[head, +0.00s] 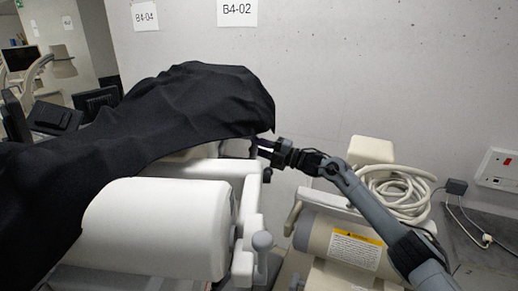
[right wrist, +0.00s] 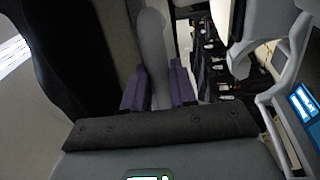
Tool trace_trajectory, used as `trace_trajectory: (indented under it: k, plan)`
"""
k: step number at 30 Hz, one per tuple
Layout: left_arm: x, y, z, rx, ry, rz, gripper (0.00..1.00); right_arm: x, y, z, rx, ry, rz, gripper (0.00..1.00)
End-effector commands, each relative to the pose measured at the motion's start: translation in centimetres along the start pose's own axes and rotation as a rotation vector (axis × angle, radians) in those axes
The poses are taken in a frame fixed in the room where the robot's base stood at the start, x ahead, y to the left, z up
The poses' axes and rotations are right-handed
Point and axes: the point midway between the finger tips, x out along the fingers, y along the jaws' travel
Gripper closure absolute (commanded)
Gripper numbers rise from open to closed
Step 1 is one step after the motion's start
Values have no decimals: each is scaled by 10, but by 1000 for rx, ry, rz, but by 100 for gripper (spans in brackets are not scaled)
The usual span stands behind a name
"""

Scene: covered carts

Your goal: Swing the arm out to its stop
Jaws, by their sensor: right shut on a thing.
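A white cart with a thick rounded body (head: 160,225) stands at the left and middle of the head view. A black cloth (head: 170,105) covers its upper part, so most of the cart's arm is hidden. My right gripper (head: 262,146) is at the right end of the cloth, beside the cart's pale upper part. In the right wrist view, its purple-grey fingers (right wrist: 158,88) are on both sides of a grey rounded bar (right wrist: 152,50) and shut on it. I cannot tell how this bar joins the covered arm. My left gripper is not in view.
A second pale machine with a warning label (head: 355,248) and a coiled hose (head: 395,190) stands below my right arm. A concrete wall (head: 380,80) with a socket panel (head: 498,168) is behind. Dark monitors (head: 55,115) stand at the far left.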

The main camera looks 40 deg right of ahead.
Motion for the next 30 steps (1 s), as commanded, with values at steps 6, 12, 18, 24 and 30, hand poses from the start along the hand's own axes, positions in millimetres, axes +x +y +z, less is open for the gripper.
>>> trace_trajectory:
  k: [6, 12, 18, 24, 30]
  plan:
    - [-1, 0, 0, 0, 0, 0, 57, 2, 12, -2, -6, 3, 21, 100]
    - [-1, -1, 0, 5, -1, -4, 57, 2, 10, -1, -6, 3, 17, 49]
    - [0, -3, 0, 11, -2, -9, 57, 1, 6, -1, -4, 1, 11, 49]
    - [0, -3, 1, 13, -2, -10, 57, 0, 4, 0, -3, 0, 7, 49]
    - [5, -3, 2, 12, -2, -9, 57, -11, 1, 1, -3, -1, 4, 49]
